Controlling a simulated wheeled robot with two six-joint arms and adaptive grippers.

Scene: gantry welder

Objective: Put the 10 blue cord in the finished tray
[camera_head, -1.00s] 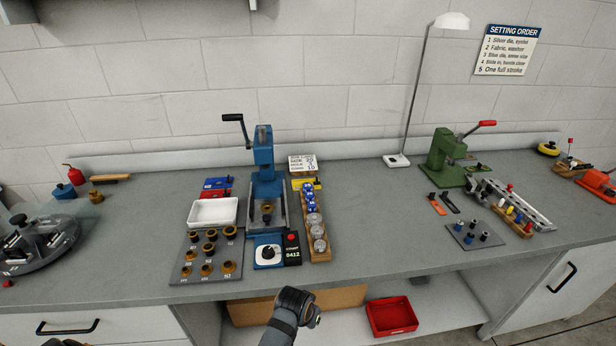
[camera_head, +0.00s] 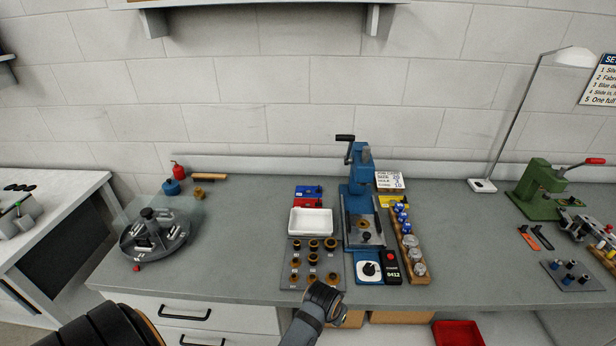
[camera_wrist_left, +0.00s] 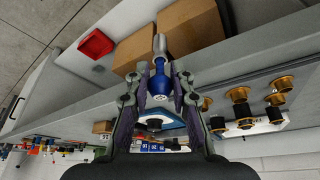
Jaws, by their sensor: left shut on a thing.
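My left gripper (camera_wrist_left: 160,75) is shut on a blue rounded piece (camera_wrist_left: 160,84) with a pale grey tip in the left wrist view. A small white mark on it is too small to read. In the head view, my grey arm (camera_head: 312,312) stands at the bench's front edge, below the die plate; its fingers and the held piece do not show there. An empty white tray (camera_head: 311,234) lies on the bench left of the blue press; I see no readable label on it. My right gripper is not in view.
The blue press (camera_head: 361,185) stands right of the tray. A die plate (camera_head: 290,276) with several brass pieces lies in front of it. A wooden rack (camera_head: 421,277) holds blue and clear pieces. A red bin (camera_head: 457,334) sits below. Bench space left of the tray is clear.

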